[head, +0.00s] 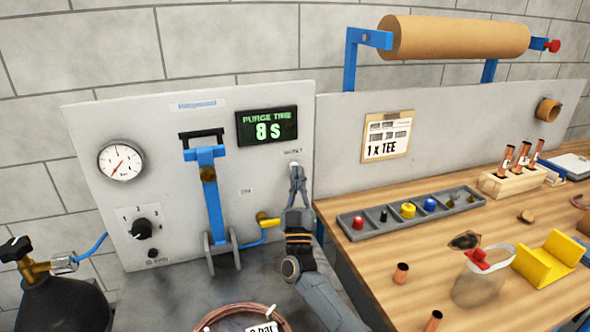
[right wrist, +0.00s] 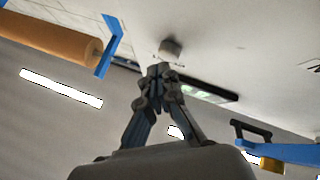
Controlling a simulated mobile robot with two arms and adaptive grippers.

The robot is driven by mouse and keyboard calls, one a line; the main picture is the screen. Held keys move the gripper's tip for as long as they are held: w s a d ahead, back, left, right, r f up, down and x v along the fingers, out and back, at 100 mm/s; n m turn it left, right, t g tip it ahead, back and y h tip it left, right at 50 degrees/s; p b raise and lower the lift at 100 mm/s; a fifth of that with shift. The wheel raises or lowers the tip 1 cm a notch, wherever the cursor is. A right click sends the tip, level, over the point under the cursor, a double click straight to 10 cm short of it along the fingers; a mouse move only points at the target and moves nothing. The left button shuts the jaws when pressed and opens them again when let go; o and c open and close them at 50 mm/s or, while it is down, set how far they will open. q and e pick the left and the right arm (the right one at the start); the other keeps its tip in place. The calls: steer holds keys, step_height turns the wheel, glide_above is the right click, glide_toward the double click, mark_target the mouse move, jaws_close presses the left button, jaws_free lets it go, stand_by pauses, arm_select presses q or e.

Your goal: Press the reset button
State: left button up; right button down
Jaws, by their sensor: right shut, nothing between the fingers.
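The reset button is a small pale round knob (head: 294,164) on the grey panel (head: 275,215), below the display and under a small label too small to read. In the right wrist view it shows as a short grey cylinder (right wrist: 171,48) standing out from the panel. My right gripper (head: 297,174) is shut and empty. Its fingertips (right wrist: 161,70) are right at the button, just below it in the head view. I cannot tell whether they touch it. My left gripper is not in view.
The display (head: 267,126) reads "PURGE TIME 8 S". A blue lever (head: 210,190) stands left of my right arm, with a gauge (head: 121,160) and dial (head: 145,231) further left. The wooden workbench (head: 380,265) with a parts tray (head: 410,213) is at the right.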

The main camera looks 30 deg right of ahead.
steer(key=shift+w+d+b, duration=0.1)
steer(key=shift+w+b, duration=0.25)
steer(key=shift+w, duration=0.2)
stand_by(0.8)
steer(key=shift+s, duration=0.1)
steer(key=shift+s+a+p, duration=0.2)
steer(key=shift+s+p, duration=0.6)
steer(key=shift+s, duration=0.05)
steer(key=shift+s+a+p, duration=0.2)
steer(key=shift+s+p, duration=0.4)
steer(key=shift+s, duration=0.2)
steer(key=shift+s+a+p, duration=0.2)
steer(key=shift+s+p, duration=0.45)
steer(key=shift+s, duration=0.15)
steer(key=shift+s+a+p, duration=0.2)
steer(key=shift+s+p, duration=0.4)
steer(key=shift+s, duration=0.2)
